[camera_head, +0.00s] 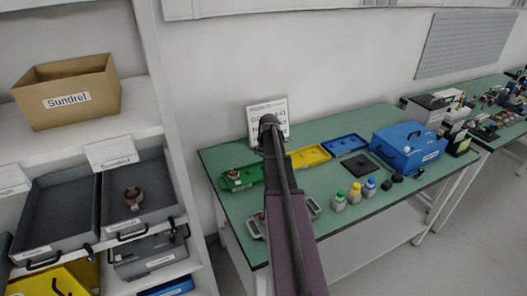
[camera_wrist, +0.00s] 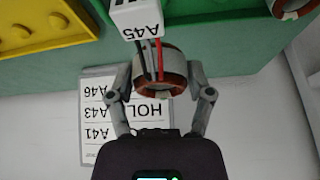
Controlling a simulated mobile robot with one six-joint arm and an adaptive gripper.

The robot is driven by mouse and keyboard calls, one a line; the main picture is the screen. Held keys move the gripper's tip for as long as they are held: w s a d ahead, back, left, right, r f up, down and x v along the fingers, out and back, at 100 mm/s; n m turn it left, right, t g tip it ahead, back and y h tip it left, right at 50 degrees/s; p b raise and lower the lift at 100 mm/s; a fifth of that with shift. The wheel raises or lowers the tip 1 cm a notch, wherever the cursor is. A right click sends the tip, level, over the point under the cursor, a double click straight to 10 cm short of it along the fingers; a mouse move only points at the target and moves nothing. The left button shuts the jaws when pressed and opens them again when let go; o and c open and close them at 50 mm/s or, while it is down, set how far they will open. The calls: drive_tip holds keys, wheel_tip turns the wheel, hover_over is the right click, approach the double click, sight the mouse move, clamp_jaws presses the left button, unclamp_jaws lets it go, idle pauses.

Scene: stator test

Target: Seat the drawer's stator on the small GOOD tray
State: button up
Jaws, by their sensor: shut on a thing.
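My gripper (camera_wrist: 160,100) is shut on a grey ring-shaped stator (camera_wrist: 174,57) with copper-brown windings, black and red wires and a white tag reading A45. In the head view my arm hides the gripper and this stator. Another stator (camera_head: 133,194) lies in an open grey drawer at the left. A small green tray (camera_head: 252,172) stands at the left of the green table and carries a stator (camera_head: 233,175). In the wrist view part of a stator (camera_wrist: 290,6) shows at the top right. I cannot read a GOOD label.
A yellow tray (camera_head: 310,156), a blue tray (camera_head: 346,143) and a dark mat (camera_head: 361,166) line the green table. Several bottles (camera_head: 355,193) and a blue box (camera_head: 408,146) stand to the right. A printed sign (camera_wrist: 95,118) is close to my gripper.

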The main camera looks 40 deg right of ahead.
drive_tip(key=shift+f, duration=0.1)
drive_tip(key=shift+f+b, duration=2.25)
drive_tip(key=shift+b, duration=0.1)
drive_tip(key=shift+s+f+b, duration=0.1)
drive_tip(key=shift+f+b, duration=1.25)
idle(0.4)
drive_tip(key=o, duration=1.1)
drive_tip(key=shift+r, duration=0.15)
drive_tip(key=shift+r+p, duration=2.4)
drive_tip(key=shift+p, duration=0.15)
